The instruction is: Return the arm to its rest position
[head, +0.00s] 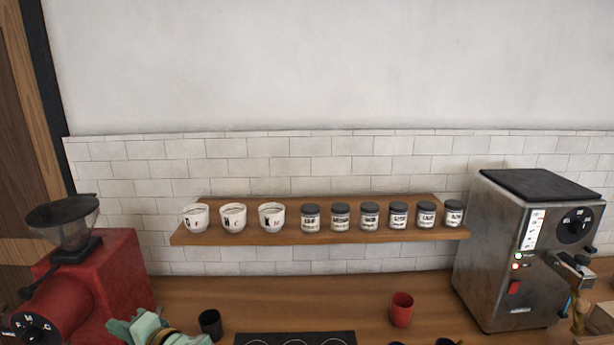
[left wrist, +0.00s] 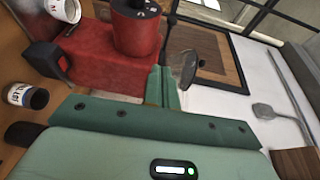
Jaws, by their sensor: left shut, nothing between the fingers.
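My left gripper (head: 150,328) is at the bottom left of the head view, mint green and partly cut off by the lower edge. It is in front of the red grinder's right side and left of a dark cup (head: 210,324). In the left wrist view my left gripper's green fingers (left wrist: 165,88) are together, with nothing between them, and the red grinder (left wrist: 90,85) is beyond them. My right gripper does not show in either view.
The red grinder (head: 105,275) stands at the left and a steel coffee machine (head: 510,260) at the right. A wooden shelf (head: 285,239) holds white cups and several jars. A red cup (head: 402,309) and a black tray (head: 295,338) are on the counter (head: 275,295).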

